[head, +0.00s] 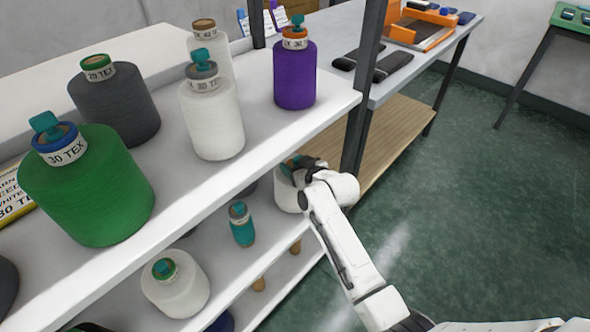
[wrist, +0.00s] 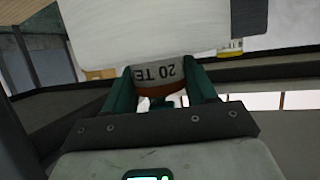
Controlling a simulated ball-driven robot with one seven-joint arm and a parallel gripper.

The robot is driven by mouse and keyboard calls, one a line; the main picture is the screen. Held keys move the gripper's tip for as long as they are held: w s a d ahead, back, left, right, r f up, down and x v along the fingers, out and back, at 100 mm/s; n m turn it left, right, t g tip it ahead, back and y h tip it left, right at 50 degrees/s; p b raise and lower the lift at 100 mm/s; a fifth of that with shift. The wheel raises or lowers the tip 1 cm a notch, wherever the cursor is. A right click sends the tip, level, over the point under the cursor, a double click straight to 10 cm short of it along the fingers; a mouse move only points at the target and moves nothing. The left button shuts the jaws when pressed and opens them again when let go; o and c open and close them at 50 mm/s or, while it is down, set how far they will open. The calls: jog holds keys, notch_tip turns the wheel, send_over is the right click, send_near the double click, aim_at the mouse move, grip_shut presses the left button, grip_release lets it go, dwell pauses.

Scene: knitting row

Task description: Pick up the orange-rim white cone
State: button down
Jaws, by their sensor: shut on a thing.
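My gripper (head: 293,168) is at the right end of the lower shelf, below the upper shelf's edge. In the wrist view its two dark green fingers (wrist: 160,88) are shut on the neck of the orange-rim white cone (wrist: 150,35). The cone has a white body, a "20 TE" label and an orange-brown rim near the palm. In the head view the white cone (head: 285,200) shows beneath the gripper, partly hidden by my wrist. I cannot tell whether its base touches the shelf.
A teal spool (head: 241,226) and a green-topped white cone (head: 174,286) stand left of the gripper. The upper shelf holds a purple cone (head: 295,75), a green cone (head: 88,188) and several others. A dark post (head: 361,110) stands close behind. Green floor (head: 480,200) is clear at right.

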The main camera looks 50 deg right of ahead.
aim_at(295, 157)
notch_tip(295, 157, up, 3)
jog(key=shift+f, duration=0.15)
jog(key=shift+s+a+r+p, duration=0.1)
jog(key=shift+r+p, duration=0.25)
jog(key=s+a+r+p, duration=0.1)
jog(key=s+a+r, duration=0.2)
jog(key=s, duration=0.3)
jog(key=s+a+r+p, duration=0.1)
jog(key=s+a+r, duration=0.2)
jog(key=s+r, duration=0.3)
jog(key=shift+a+r, duration=0.2)
jog(key=shift+a, duration=0.2)
jog(key=shift+w+f, duration=0.1)
